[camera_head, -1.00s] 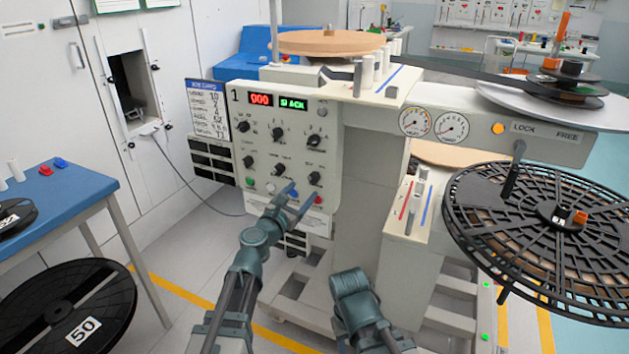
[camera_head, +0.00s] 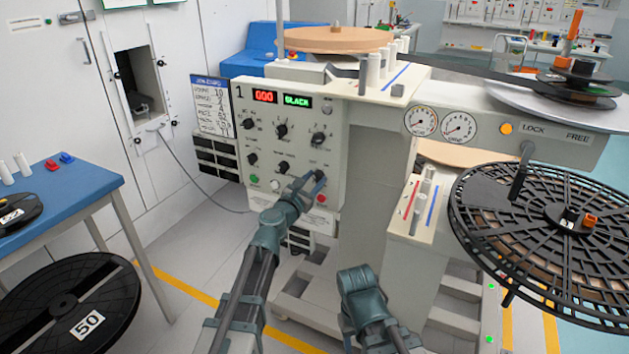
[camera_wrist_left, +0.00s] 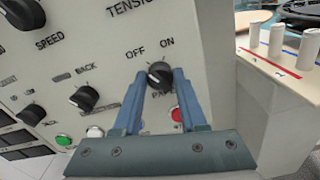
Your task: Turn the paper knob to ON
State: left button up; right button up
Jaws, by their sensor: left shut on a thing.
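The paper knob is a small black knob on the lower right of the light grey control panel (camera_head: 294,140). In the left wrist view the paper knob (camera_wrist_left: 159,73) sits between the two blue fingertips of my left gripper (camera_wrist_left: 159,78), under the printed words OFF and ON. My left gripper (camera_head: 314,180) is shut on it, with a finger on each side. The fingers partly cover the label below the knob. I cannot tell clearly which word the knob's mark faces. My right arm shows low in the head view, but its fingers do not.
Other black knobs, such as the back knob (camera_wrist_left: 84,98), are close by on the left. A large black reel (camera_head: 565,225) stands at the right, and a blue table (camera_head: 75,190) at the left.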

pick_arm(q)
grip_shut()
jog(key=shift+m, duration=0.3)
jog(key=m, duration=0.8)
jog(key=shift+d, duration=0.1)
jog(key=shift+f+m, duration=0.1)
jog(key=shift+m, duration=1.5)
jog(key=shift+s+m, duration=0.1)
jog(key=shift+m, duration=0.2)
jog(key=o, duration=1)
grip_release()
